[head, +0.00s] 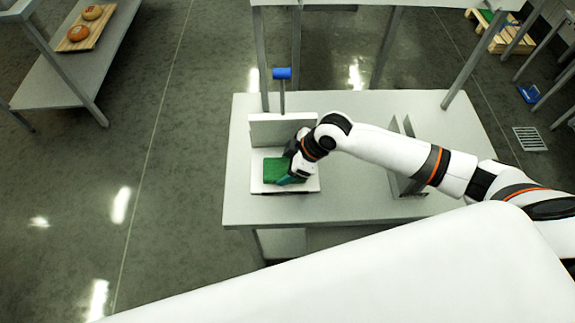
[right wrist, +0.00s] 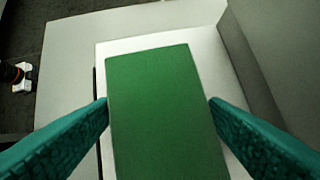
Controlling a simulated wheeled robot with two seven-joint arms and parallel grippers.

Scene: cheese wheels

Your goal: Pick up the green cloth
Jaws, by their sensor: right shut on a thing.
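The green cloth (head: 275,170) looks like a folded, flat rectangular block. It is at the white base of a device with an upright plate on the grey table. My right gripper (head: 293,180) reaches in from the right and is at the cloth's right side in the head view. In the right wrist view the cloth (right wrist: 160,110) lies between the two teal fingers (right wrist: 158,104), which press on its two long sides. The gripper is shut on it. I cannot tell whether the cloth is lifted off the white base. My left gripper is not in view in the head view.
The device (head: 283,130) has an upright plate and a blue-topped lever (head: 282,74) behind the cloth. Grey metal plates (head: 408,185) stand on the table (head: 350,205) under my right forearm. A shelf at the upper left holds a wooden board (head: 88,28) with orange cheese wheels.

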